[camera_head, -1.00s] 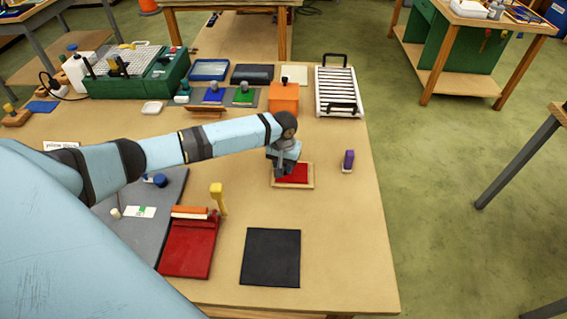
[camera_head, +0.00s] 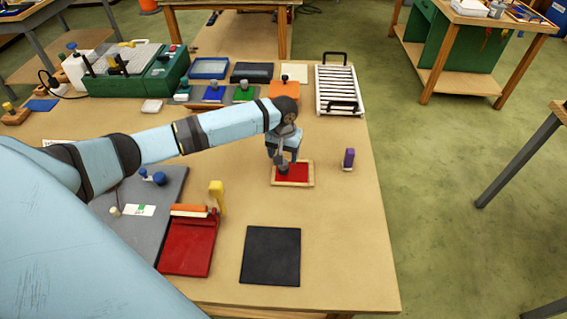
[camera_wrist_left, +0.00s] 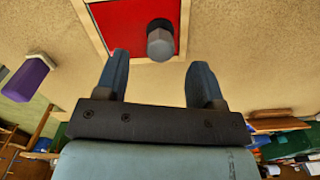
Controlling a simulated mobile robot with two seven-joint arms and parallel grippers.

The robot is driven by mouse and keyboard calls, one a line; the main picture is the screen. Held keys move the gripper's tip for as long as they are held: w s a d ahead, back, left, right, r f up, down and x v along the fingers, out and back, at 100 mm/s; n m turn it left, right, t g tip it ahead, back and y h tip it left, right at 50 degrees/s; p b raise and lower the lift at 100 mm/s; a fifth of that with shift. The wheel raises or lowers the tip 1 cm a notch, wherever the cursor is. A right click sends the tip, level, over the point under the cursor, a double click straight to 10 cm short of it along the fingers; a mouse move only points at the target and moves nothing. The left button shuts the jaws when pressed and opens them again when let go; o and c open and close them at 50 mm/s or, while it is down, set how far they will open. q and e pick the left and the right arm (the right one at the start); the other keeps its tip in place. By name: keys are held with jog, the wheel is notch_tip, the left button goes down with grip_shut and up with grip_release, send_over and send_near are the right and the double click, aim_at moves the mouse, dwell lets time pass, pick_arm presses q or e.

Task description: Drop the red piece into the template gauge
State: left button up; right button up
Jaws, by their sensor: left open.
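The red piece (camera_head: 297,172) is a flat red square lying inside the light wooden frame of the template gauge (camera_head: 293,185). In the left wrist view the red piece (camera_wrist_left: 125,20) is partly cut off by the top edge, with the gauge's rim (camera_wrist_left: 184,25) beside it. A grey knob with a dark part (camera_wrist_left: 160,43) stands on the red piece. My left gripper (camera_head: 282,157) is open just above the knob. In the left wrist view its two fingers (camera_wrist_left: 158,62) are apart, with nothing between them. My right gripper is not in view.
A purple block (camera_head: 348,160) stands right of the gauge. A black mat (camera_head: 270,257) and a red tray (camera_head: 187,247) with a yellow-handled tool (camera_head: 217,193) lie nearer. An orange block (camera_head: 284,90) and a white slatted rack (camera_head: 338,90) are behind. The table between gauge and mat is clear.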

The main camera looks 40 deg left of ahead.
pick_arm(q)
notch_tip(320, 180, up, 9)
jog(key=shift+b, duration=0.4)
dwell(0.4)
